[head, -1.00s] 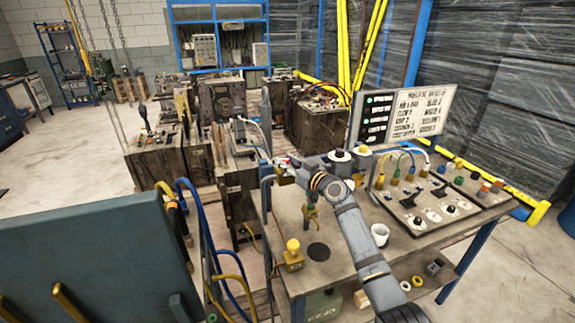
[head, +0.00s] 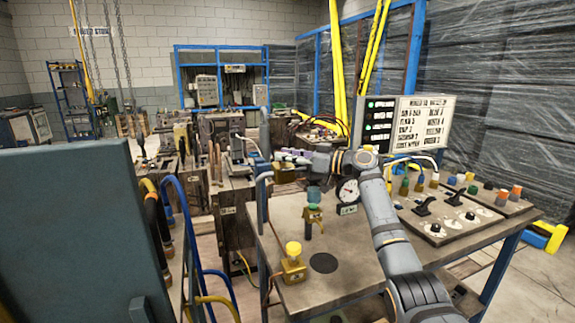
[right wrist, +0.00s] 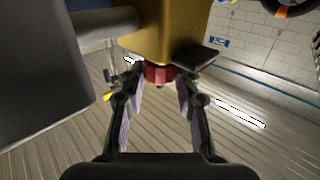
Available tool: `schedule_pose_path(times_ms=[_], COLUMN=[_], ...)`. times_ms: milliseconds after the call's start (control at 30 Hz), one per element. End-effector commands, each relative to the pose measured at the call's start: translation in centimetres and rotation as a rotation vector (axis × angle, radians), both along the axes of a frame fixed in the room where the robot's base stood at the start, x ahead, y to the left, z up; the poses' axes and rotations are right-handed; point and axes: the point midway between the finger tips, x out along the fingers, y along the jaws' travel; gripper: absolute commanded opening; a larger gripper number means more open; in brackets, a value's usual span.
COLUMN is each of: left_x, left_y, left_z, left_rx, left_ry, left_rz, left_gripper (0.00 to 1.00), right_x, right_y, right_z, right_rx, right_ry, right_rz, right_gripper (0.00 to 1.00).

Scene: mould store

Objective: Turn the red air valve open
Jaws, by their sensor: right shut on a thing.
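The red air valve (right wrist: 159,72) shows in the right wrist view as a small red part under a large brass-coloured block (right wrist: 165,35). My right gripper (right wrist: 156,84) has its two fingers on either side of the red part and is shut on it. In the head view my right gripper (head: 292,158) reaches left past the far left corner of the bench. The valve cannot be made out there, hidden by the fingers. How far the valve is turned cannot be told. My left gripper is not in view.
A sign board (head: 403,122) stands behind. A dark panel (head: 75,235) fills the left foreground.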

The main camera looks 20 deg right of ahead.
Motion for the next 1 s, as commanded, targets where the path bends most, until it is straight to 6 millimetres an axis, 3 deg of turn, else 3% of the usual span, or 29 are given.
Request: schedule_pose_path(times_ms=[233, 267, 400, 767, 1000], left_x=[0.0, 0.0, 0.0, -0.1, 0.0], left_y=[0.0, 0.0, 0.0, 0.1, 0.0], left_z=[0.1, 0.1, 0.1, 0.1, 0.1], left_rx=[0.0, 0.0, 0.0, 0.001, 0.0], left_ry=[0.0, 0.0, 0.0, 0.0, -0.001], left_rz=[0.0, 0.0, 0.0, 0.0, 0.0], left_gripper=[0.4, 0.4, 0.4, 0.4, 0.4], right_x=[0.0, 0.0, 0.0, -0.3, -3.6], right_y=[0.1, 0.1, 0.1, -0.4, -4.2], right_z=[-0.2, -0.2, -0.2, -0.1, -0.3], right_rx=[-0.002, -0.002, -0.002, -0.002, -0.006], right_ry=[0.006, 0.006, 0.004, 0.002, 0.003], right_rz=[0.002, 0.002, 0.001, -0.003, -0.006], right_gripper=[0.0, 0.35, 0.54, 0.55, 0.55])
